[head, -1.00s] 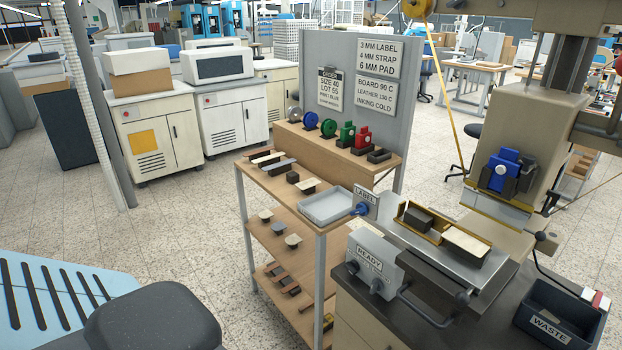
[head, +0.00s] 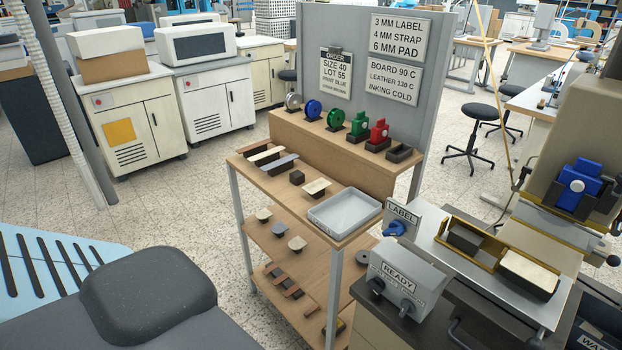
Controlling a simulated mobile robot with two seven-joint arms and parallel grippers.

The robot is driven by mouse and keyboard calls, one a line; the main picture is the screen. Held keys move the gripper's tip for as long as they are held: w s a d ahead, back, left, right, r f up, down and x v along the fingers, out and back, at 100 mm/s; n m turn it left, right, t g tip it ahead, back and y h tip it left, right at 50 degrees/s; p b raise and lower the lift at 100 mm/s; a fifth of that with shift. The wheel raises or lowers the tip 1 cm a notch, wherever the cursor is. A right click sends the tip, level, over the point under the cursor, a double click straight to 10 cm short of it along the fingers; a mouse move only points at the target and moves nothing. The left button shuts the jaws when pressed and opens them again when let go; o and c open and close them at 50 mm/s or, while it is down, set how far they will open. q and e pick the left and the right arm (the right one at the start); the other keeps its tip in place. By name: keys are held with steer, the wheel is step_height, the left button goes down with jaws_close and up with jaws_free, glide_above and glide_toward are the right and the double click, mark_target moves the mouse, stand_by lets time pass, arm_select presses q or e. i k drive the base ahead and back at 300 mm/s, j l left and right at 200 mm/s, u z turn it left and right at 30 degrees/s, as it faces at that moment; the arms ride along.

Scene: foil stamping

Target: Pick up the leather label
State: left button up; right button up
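I cannot tell for certain which piece is the leather label. Flat pieces lie on the top shelf of the cart (head: 333,290): a dark brown strip (head: 254,147), a white strip (head: 266,154), a grey strip (head: 280,161) and a cream piece (head: 315,187) on a dark block. Cream and grey pieces sit on the middle shelf, and small reddish-brown pieces (head: 284,282) lie on the bottom shelf. Another cream piece (head: 530,268) rests on a dark block on the press bed. Neither gripper is in view.
A grey empty tray (head: 345,212) sits at the cart's front right corner. The stamping press, with its READY box (head: 402,285) and LABEL dial (head: 394,229), stands close on the right. Foil rolls (head: 313,110) stand on the raised back shelf.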

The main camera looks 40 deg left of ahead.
mark_target(317, 185)
steer(key=i+j, duration=0.1)
steer(key=j, duration=0.3)
steer(key=i+j, duration=0.1)
steer(key=j, duration=0.35)
steer(key=i+j, duration=0.1)
steer(key=j, duration=0.3)
steer(key=i+j, duration=0.1)
steer(key=j, duration=0.3)
